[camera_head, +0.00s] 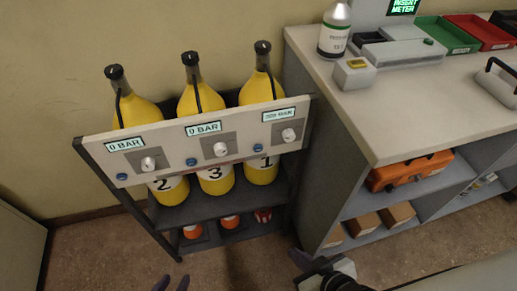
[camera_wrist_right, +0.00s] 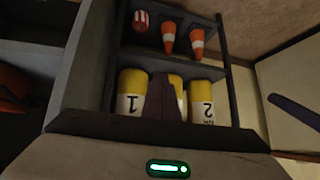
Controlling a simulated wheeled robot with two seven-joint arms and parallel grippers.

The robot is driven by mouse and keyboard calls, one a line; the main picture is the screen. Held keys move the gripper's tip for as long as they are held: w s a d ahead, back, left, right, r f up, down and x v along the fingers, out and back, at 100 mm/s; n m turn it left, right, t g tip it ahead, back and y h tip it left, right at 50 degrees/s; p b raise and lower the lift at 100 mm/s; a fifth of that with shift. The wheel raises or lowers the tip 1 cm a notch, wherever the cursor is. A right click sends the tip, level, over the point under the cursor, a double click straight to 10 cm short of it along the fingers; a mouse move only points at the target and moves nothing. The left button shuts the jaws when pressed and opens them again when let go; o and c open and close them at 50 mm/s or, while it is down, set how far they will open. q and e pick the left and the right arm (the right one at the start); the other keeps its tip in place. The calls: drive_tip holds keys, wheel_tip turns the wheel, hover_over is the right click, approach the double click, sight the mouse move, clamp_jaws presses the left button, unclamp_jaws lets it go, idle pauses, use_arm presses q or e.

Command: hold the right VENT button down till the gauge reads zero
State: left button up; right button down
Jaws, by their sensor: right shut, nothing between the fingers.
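A pale panel (camera_head: 208,128) on the rack carries three gauges. The left gauge (camera_head: 125,144) and middle gauge (camera_head: 203,128) read 0 BAR. The right gauge (camera_head: 279,115) shows a three-digit BAR number, apparently around 300. A blue button (camera_head: 257,147) sits below and left of the right gauge; a white knob (camera_head: 288,135) is beside it. I cannot read button labels. My left gripper (camera_head: 172,284) is open and empty at the bottom edge. My right gripper (camera_wrist_right: 165,98) is shut and empty, apart from the panel; its dark wrist (camera_head: 328,274) shows low in the head view.
Yellow cylinders stand in the rack (camera_head: 172,215), with orange-and-white cones (camera_head: 193,231) on its lower shelf. The counter (camera_head: 385,110) is close on the right, an orange case (camera_head: 409,171) on its shelf. Floor shows in front of the rack.

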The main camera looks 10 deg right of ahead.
sight(258, 148)
idle(0.6)
